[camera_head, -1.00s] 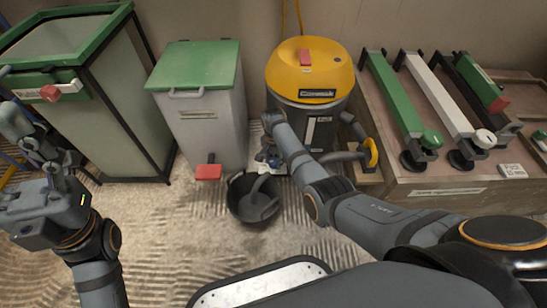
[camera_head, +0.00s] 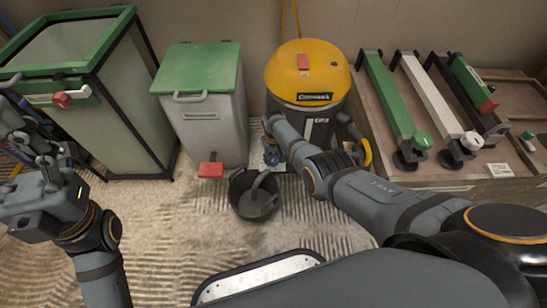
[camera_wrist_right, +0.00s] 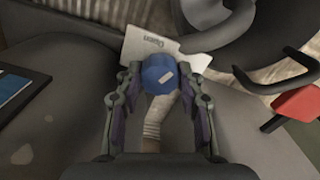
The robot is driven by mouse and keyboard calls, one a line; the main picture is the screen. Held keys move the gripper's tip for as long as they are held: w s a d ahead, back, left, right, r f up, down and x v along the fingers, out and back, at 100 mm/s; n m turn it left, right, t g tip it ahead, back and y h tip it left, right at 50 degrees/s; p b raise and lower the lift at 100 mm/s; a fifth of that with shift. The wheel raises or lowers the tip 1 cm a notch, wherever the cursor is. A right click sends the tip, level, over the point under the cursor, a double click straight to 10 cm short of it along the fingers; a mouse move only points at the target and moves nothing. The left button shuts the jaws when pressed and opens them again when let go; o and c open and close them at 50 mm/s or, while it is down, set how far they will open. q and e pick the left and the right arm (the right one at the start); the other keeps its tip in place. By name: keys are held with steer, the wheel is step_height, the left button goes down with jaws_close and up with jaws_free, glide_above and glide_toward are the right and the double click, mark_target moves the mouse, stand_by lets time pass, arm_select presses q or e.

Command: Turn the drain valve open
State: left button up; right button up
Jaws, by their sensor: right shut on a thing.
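The drain valve has a round blue knob (camera_wrist_right: 158,74) with a pale mark, low on the front of the yellow-topped vacuum (camera_head: 309,70). In the right wrist view it sits between both fingers of my right gripper (camera_wrist_right: 158,88), which is shut on it. A white label (camera_wrist_right: 150,45) with printed lettering lies just beyond the knob. In the head view my right gripper (camera_head: 271,152) is at the vacuum's lower left, and my arm hides most of the valve there. My left gripper (camera_head: 35,145) is raised at the left edge, away from the vacuum; its jaw opening is unclear.
A black bucket (camera_head: 254,201) stands on the floor just left of and in front of the valve. A grey bin with a green lid (camera_head: 197,68) and red pedal (camera_head: 210,170) stands to the left. A bench (camera_head: 440,186) with several clamps is at right.

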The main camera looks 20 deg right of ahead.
mark_target(274, 159)
steer(key=n, duration=0.4)
steer(key=shift+n, duration=0.4)
stand_by(0.4)
steer(key=o, duration=1.2)
steer(key=shift+r, duration=0.1)
step_height(274, 159, up, 12)
steer(key=shift+f, duration=0.1)
